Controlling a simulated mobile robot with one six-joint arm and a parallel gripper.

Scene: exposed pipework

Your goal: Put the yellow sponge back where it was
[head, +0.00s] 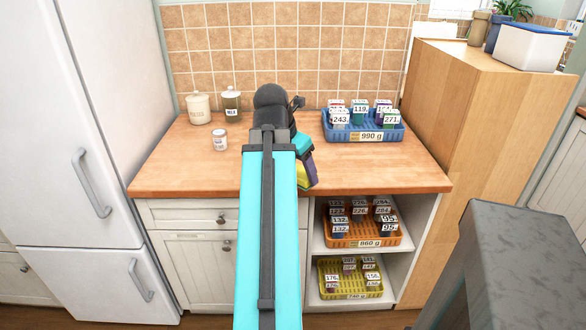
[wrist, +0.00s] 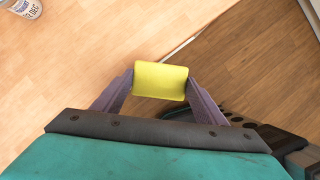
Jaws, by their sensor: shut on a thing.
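The yellow sponge (wrist: 160,81) is gripped between the two purple fingers of my gripper (wrist: 159,84) in the wrist view. In the head view, part of the sponge (head: 302,176) shows beside my arm, near the front edge of the wooden counter (head: 190,172). The wrist view looks down past the sponge onto the counter, its front edge and the floor beyond. The sponge appears held above the counter near that edge; its exact height is hard to tell. My arm hides the middle of the counter in the head view.
Two canisters (head: 199,108) and a small jar (head: 220,140) stand on the counter's left. A blue basket (head: 364,129) of labelled boxes stands at the back right. Orange (head: 361,237) and yellow (head: 350,289) baskets fill the shelves below. The counter's front right is clear.

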